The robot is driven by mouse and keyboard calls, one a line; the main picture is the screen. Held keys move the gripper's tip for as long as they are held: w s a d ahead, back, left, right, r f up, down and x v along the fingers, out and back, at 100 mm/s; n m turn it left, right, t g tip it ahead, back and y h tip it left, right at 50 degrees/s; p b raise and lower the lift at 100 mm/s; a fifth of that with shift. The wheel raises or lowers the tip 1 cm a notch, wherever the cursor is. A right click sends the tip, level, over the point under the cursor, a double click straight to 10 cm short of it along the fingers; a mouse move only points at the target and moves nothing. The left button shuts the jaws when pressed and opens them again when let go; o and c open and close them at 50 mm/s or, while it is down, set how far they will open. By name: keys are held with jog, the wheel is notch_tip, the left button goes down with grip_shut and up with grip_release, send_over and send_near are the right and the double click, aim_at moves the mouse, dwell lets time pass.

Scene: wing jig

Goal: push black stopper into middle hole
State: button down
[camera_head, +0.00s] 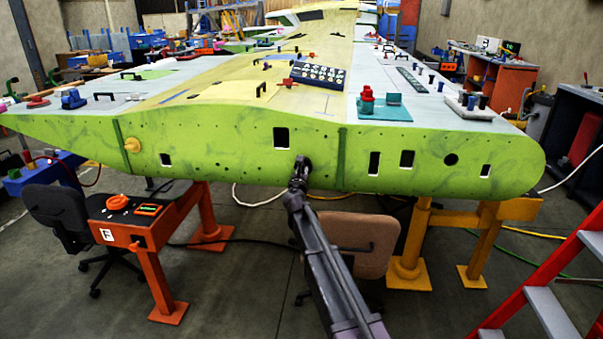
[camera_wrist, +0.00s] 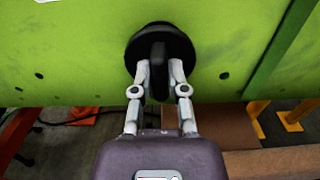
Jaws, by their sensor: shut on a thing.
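The black stopper (camera_wrist: 160,45) has a round flange and an upright grip tab. In the wrist view its flange is at the green wing face (camera_wrist: 80,60). My gripper (camera_wrist: 160,75) is shut on the tab, one finger on each side. In the head view my gripper (camera_head: 299,172) reaches the lower middle of the wing's green front face (camera_head: 230,150), right of and below a dark rectangular opening (camera_head: 281,137). The stopper hides any hole behind it. I cannot tell how deep it sits or whether its flange lies flush.
A yellow round plug (camera_head: 132,145) sits at the face's left. Dark openings, including a round one (camera_head: 451,159), lie to the right. Orange (camera_head: 205,212) and yellow (camera_head: 411,240) stands support the wing. A brown chair back (camera_head: 345,242) is beneath. A red ladder (camera_head: 545,265) stands at right.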

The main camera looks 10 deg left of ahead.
jog(key=shift+w, duration=1.35)
jog(key=c, duration=0.6)
grip_release()
jog(key=shift+s, duration=0.2)
jog(key=s, duration=1.1)
jog(key=shift+s+a, duration=0.15)
jog(key=shift+s, duration=0.2)
